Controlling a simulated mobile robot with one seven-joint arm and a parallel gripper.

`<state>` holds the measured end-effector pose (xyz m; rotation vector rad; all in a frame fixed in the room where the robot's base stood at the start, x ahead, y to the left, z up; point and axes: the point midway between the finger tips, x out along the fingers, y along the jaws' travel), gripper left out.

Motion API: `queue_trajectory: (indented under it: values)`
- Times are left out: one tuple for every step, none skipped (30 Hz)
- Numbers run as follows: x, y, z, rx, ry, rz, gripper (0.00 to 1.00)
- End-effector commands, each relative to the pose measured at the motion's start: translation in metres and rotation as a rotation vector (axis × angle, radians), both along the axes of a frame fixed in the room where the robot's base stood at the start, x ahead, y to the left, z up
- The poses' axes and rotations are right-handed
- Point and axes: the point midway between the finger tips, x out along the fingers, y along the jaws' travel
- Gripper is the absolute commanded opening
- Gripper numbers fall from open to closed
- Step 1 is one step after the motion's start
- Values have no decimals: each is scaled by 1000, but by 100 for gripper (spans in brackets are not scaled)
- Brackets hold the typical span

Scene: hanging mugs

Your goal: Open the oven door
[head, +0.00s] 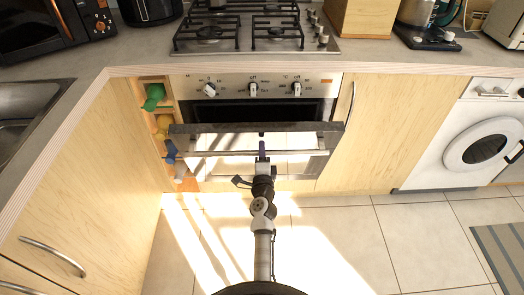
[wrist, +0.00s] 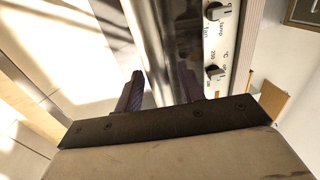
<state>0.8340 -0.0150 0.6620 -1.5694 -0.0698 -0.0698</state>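The oven (head: 253,86) is built in under the hob. Its door (head: 222,129) is partly open, its top edge tilted out toward me and a dark gap showing behind it. The door's steel handle bar (head: 215,153) runs across its front; it also shows in the wrist view (wrist: 150,35). My gripper (head: 262,150) is at the middle of the handle. In the wrist view, my two dark fingers (wrist: 164,88) stand on either side of the shiny bar and appear shut on it. The exact finger contact is partly hidden.
Control knobs (head: 253,89) sit above the door. A bottle rack (head: 160,125) is at its left and a cabinet with a curved handle (head: 350,102) at its right. A washing machine (head: 480,140) stands farther right. The tiled floor (head: 330,240) before the oven is clear.

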Motion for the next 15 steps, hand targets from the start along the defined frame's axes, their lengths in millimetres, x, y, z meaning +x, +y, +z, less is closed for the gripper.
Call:
queue_trajectory:
  values:
    - [0, 0, 0, 0, 0, 0, 39]
    - [0, 0, 0, 0, 0, 0, 39]
    - [0, 0, 0, 0, 0, 0, 34]
    - [0, 0, 0, 0, 0, 0, 30]
    - [0, 0, 0, 0, 0, 0, 26]
    - [0, 0, 0, 0, 0, 0, 20]
    - [0, 0, 0, 0, 0, 0, 17]
    - [0, 0, 0, 0, 0, 0, 13]
    - [0, 0, 0, 0, 0, 0, 7]
    - [0, 0, 0, 0, 0, 0, 4]
    - [0, 0, 0, 0, 0, 0, 0]
    - [0, 0, 0, 0, 0, 0, 0]
    - [0, 0, 0, 0, 0, 0, 0]
    - [0, 0, 0, 0, 0, 0, 0]
    - [0, 0, 0, 0, 0, 0, 0]
